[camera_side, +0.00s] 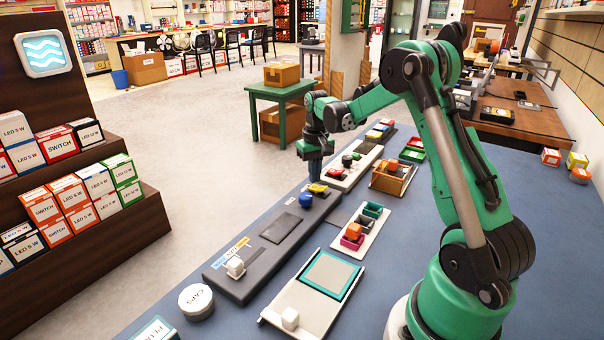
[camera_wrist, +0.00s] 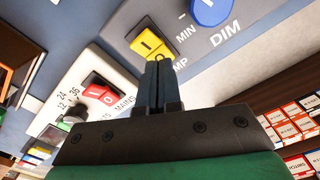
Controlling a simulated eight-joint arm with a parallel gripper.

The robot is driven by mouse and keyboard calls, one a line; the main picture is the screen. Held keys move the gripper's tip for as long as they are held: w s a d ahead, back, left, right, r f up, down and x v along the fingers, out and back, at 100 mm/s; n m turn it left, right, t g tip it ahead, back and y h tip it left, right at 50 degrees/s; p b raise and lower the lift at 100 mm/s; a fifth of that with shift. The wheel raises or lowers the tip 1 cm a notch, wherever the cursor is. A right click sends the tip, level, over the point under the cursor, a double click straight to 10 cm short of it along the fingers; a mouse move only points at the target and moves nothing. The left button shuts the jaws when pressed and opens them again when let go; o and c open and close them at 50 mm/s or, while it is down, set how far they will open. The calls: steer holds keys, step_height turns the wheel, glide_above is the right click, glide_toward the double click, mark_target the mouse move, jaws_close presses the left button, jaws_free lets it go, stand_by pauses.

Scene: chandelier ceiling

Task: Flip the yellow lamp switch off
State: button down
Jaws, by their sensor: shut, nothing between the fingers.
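The yellow lamp switch (camera_side: 318,188) is a rocker on a dark grey panel (camera_side: 221,279). In the wrist view the yellow switch (camera_wrist: 146,40) shows an I mark and, partly hidden, an O mark at its near end. My gripper (camera_side: 315,177) points down over the switch in the side view. In the wrist view my gripper (camera_wrist: 158,64) is shut and empty, its tips overlapping the O end of the switch. I cannot tell whether they touch it. The fingers hide part of the lamp label.
A blue DIM knob (camera_wrist: 211,9) sits beside the yellow switch, also seen in the side view (camera_side: 306,200). A red MAINS switch (camera_wrist: 102,91) is on the neighbouring white panel (camera_wrist: 62,105).

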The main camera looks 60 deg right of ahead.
mark_target(313, 188)
steer(key=shift+r, duration=2.95)
steer(key=s+a+r+n+t, duration=0.1)
steer(key=s+a+n+t, duration=0.2)
steer(key=a, duration=0.8)
steer(key=s+a+r+n+t, duration=0.2)
steer(key=s+a+n+t, duration=0.1)
steer(key=a, duration=0.8)
steer(key=shift+s+a+t, duration=0.3)
steer(key=shift+s+t, duration=0.3)
steer(key=shift+s, duration=0.1)
